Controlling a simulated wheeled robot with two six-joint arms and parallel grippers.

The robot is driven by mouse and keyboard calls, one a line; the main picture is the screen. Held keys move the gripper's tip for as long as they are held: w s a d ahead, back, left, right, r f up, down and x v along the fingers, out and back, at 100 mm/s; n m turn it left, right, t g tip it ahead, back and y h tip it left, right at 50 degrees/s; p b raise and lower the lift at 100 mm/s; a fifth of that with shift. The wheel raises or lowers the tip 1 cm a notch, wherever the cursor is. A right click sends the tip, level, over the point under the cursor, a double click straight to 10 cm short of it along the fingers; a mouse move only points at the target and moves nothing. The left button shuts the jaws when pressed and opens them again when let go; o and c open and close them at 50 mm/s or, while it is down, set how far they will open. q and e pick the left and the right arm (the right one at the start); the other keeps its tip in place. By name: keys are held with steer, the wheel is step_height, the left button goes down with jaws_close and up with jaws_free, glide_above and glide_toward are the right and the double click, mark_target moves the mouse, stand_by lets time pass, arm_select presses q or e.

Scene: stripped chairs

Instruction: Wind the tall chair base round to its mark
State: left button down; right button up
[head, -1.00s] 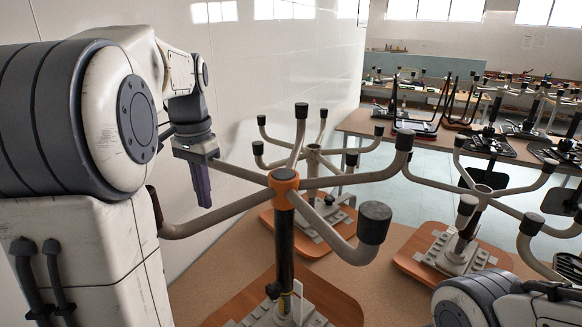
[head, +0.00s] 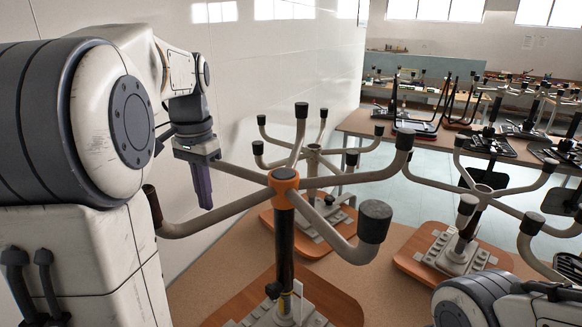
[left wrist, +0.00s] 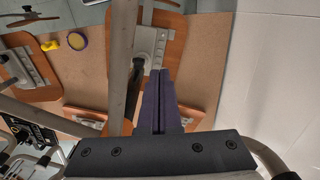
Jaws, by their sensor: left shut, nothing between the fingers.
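The tall chair base (head: 284,240) stands in the middle of the head view, with an orange hub on a dark column and several grey arms with black end caps. One arm has a brown cap (head: 153,206) at the left. It stands on a wooden board with a grey fixture (head: 290,315). My left gripper (head: 204,203) points down, shut and empty, between two of the base's left arms; whether it touches either is unclear. In the left wrist view its purple fingers (left wrist: 160,125) are together beside a grey arm (left wrist: 122,65). I cannot make out the mark. My right gripper is out of view.
A shorter chair base (head: 313,158) stands just behind and another (head: 470,215) stands to the right, each on a board. A pale wall (head: 270,65) runs close along the left. A table (head: 365,125) with chair parts stands behind.

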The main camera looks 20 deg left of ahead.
mark_target(215, 212)
arm_select(q)
steer(key=shift+s+d+b, duration=0.35)
steer(key=shift+s+d, duration=0.45)
steer(key=shift+d, duration=0.3)
stand_by(0.3)
steer(key=shift+s+d+b, duration=0.15)
steer(key=shift+s+d, duration=0.25)
steer(key=shift+d, duration=0.2)
steer(key=shift+s+d+b, duration=0.15)
steer(key=shift+s+d, duration=0.2)
steer(key=shift+d, duration=0.25)
steer(key=shift+s+d, duration=0.2)
steer(key=shift+d, duration=0.5)
steer(key=shift+s+d, duration=0.2)
steer(key=shift+d, duration=0.5)
steer(key=d, duration=0.3)
steer(key=shift+s, duration=0.25)
